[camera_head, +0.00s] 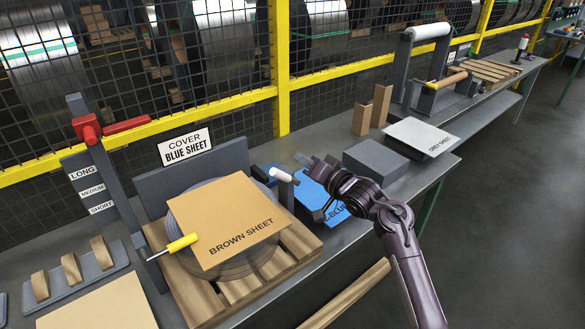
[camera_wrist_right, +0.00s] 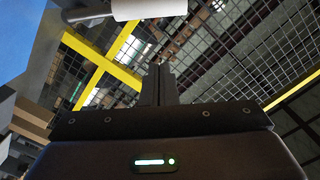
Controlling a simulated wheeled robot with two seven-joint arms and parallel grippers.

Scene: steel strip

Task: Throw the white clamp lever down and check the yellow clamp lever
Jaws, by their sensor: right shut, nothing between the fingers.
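The white clamp lever (camera_head: 281,175) is a short white handle on a dark mount at the right rear edge of the brown sheet (camera_head: 215,215). The yellow clamp lever (camera_head: 182,243) is a yellow handle on a thin rod at the left front, its handle end over the sheet's edge. My right gripper (camera_head: 304,159) is shut and empty, just right of the white lever. In the right wrist view its closed fingers (camera_wrist_right: 160,82) point up the picture, with the white handle (camera_wrist_right: 149,8) beyond them, apart in the picture. My left gripper is out of view.
The brown sheet lies on a round coil on a wooden pallet (camera_head: 300,243). A blue sheet (camera_head: 318,194) lies partly hidden behind my right wrist. A grey block (camera_head: 376,158) and grey sheet (camera_head: 421,138) stand right. A yellow-railed mesh fence (camera_head: 235,105) runs behind.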

